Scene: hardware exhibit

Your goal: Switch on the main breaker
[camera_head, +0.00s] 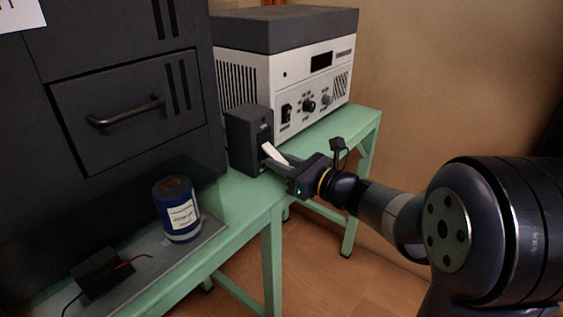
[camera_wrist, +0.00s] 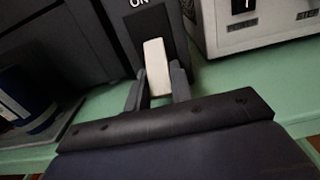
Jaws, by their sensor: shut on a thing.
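The main breaker is a dark grey box (camera_head: 247,138) standing on the green table, in front of the white device. Its white lever (camera_head: 273,152) sticks out of its front face and slants down toward my gripper (camera_head: 278,165). My fingers are shut on the lever's sides.
A white and grey device (camera_head: 300,75) with knobs stands behind the breaker on the green table (camera_head: 335,128). A blue can (camera_head: 177,210) and a small black box (camera_head: 103,272) with a red wire are on a grey mat (camera_head: 208,228) at left. A dark cabinet (camera_head: 130,75) rises behind them.

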